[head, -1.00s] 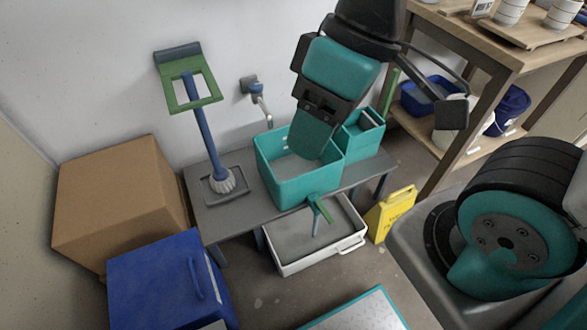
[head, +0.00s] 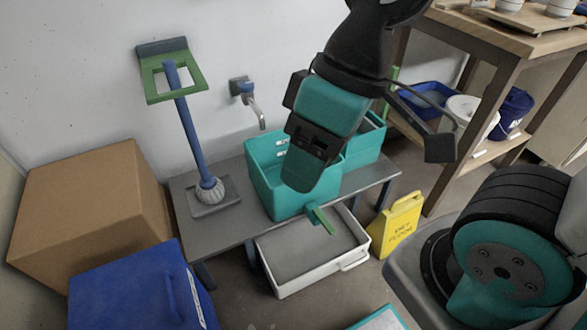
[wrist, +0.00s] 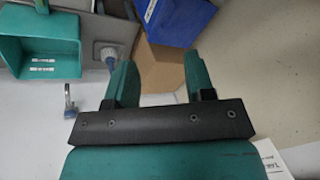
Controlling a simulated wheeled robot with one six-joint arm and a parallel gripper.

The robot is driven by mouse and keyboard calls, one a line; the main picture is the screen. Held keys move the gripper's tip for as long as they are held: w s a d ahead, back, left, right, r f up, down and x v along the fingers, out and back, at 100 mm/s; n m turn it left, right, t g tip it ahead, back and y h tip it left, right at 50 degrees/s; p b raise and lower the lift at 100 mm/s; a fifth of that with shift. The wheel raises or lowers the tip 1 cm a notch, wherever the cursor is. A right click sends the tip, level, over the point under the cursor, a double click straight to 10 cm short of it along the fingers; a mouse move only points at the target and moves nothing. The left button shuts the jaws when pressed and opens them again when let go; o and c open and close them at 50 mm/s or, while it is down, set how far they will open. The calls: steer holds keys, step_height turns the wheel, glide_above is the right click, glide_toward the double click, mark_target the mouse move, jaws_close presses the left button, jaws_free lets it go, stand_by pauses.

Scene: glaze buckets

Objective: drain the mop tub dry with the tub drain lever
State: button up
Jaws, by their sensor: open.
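The teal mop tub (head: 264,192) stands on a low grey bench by the wall; it also shows at the upper left of the wrist view (wrist: 45,58). Its green drain lever (head: 322,219) sticks out from the tub's front, above a white-rimmed grey basin (head: 310,262) on the floor. It shows partly at the top edge of the wrist view (wrist: 43,4). My gripper (wrist: 162,72) is open with nothing between its teal fingers. In the head view my gripper end (head: 302,172) hides part of the tub's inside, so I cannot tell the water level.
A cardboard box (head: 90,205) and blue box (head: 135,285) stand at left. A yellow floor sign (head: 397,227) and wooden shelf (head: 470,50) are at right.

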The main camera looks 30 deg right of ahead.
steer(key=w+d+f+m+h+b, duration=0.1)
steer(key=w+d+f+m+b, duration=0.2)
steer(key=w+f, duration=0.4)
steer(key=w+d+f+b, duration=0.3)
steer(key=w+f+b, duration=0.25)
steer(key=f, duration=0.25)
steer(key=m+h+b, duration=0.3)
steer(key=b, duration=0.6)
glide_above(327, 224)
step_height(327, 224, down, 23)
step_height(327, 224, down, 16)
steer(key=b, duration=0.6)
steer(key=shift+b, duration=0.35)
steer(key=shift+c, duration=0.5)
jaws_close()
steer(key=shift+r, duration=0.1)
